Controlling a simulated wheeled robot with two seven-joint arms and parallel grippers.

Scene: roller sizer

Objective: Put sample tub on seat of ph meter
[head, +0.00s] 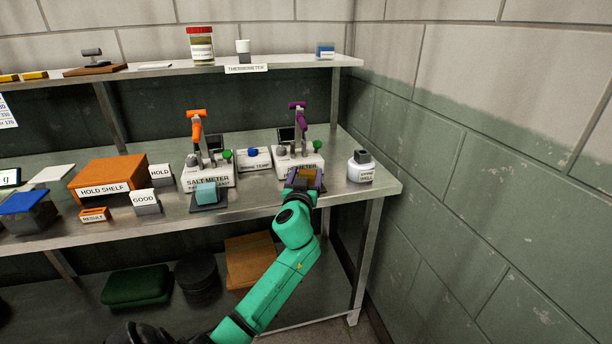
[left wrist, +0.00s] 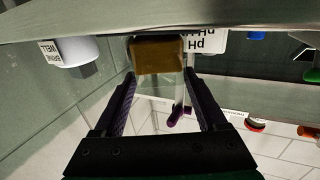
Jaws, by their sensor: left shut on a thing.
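The sample tub (left wrist: 158,56) is a clear tub with brown contents, seen large between the fingers in the left wrist view. My left gripper (head: 305,180) is shut on it at the front of the pH meter (head: 313,160). The pH meter is a white box with a purple-topped arm and a green knob; its label also shows in the left wrist view (left wrist: 204,42). The gripper (left wrist: 160,95) hides the meter's seat and most of the tub in the head view. I cannot tell whether the tub touches the seat. My right gripper is not in view.
The salt meter (head: 207,180), with an orange-topped arm and a teal block (head: 206,192) in front, stands to the left. A white labelled bottle (head: 360,172) stands close on the right, near the bench end. The orange hold shelf (head: 107,175) is farther left. An upper shelf (head: 280,66) runs behind.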

